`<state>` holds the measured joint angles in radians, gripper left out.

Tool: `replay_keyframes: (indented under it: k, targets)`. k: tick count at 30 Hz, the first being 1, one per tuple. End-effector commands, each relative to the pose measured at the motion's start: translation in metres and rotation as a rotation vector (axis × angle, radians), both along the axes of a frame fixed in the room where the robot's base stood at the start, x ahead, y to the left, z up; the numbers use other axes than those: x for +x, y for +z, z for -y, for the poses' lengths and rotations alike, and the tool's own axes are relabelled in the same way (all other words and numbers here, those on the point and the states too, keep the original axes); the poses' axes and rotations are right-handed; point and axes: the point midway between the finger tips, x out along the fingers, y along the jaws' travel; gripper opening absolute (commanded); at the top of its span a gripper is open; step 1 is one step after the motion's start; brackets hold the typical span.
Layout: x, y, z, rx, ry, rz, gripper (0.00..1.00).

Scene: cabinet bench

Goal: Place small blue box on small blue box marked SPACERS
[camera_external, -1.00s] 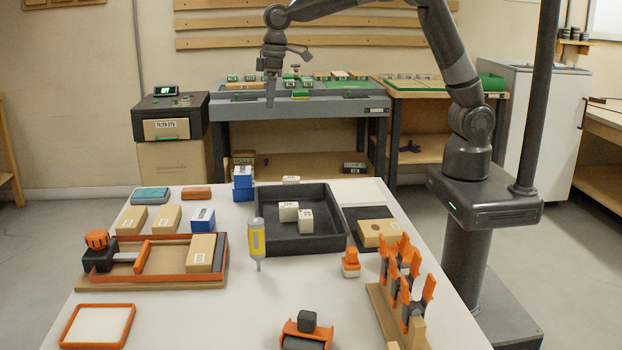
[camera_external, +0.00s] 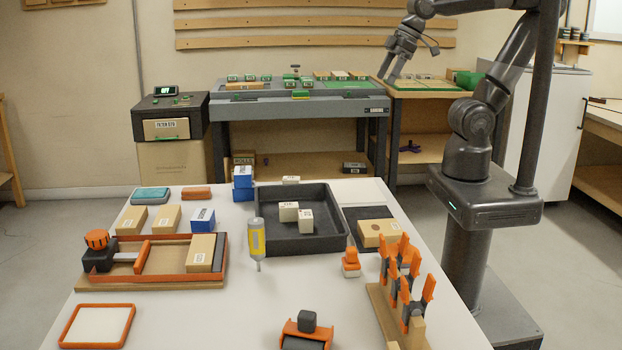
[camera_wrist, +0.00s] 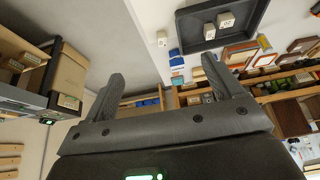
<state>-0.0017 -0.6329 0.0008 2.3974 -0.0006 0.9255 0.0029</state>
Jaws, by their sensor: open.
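Two small blue boxes stand stacked at the back edge of the white table, left of the dark tray: the upper box (camera_external: 242,174) rests on the lower box (camera_external: 243,192). Their labels are too small to read. Blue boxes (camera_wrist: 176,60) also show beyond the fingers in the wrist view. A third blue box (camera_external: 203,220), with a white label, stands alone on the table farther left. My gripper (camera_external: 391,79) is open and empty, raised at the back right, well away from the stack. In the wrist view my gripper (camera_wrist: 162,70) shows its fingers wide apart with nothing between them.
The dark tray (camera_external: 335,215) holds white boxes. Cardboard boxes (camera_external: 166,218), an orange-edged fixture (camera_external: 140,280), a yellow bottle (camera_external: 257,240) and an orange clip rack (camera_external: 405,290) stand on the table. A grey bench (camera_external: 300,108) is behind.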

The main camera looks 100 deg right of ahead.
Motion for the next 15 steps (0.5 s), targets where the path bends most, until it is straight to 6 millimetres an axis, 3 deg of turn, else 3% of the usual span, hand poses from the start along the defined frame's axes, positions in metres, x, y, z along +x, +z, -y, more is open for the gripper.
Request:
replay_keyframes:
  k: [3, 6, 15]
  targets:
    - [-0.021, -0.011, 0.0, 0.0, 0.0, 0.027, 0.85]
    - [-0.03, -0.016, 0.001, 0.0, 0.0, 0.038, 0.85]
    - [-0.033, -0.019, 0.001, 0.0, 0.0, 0.04, 0.85]
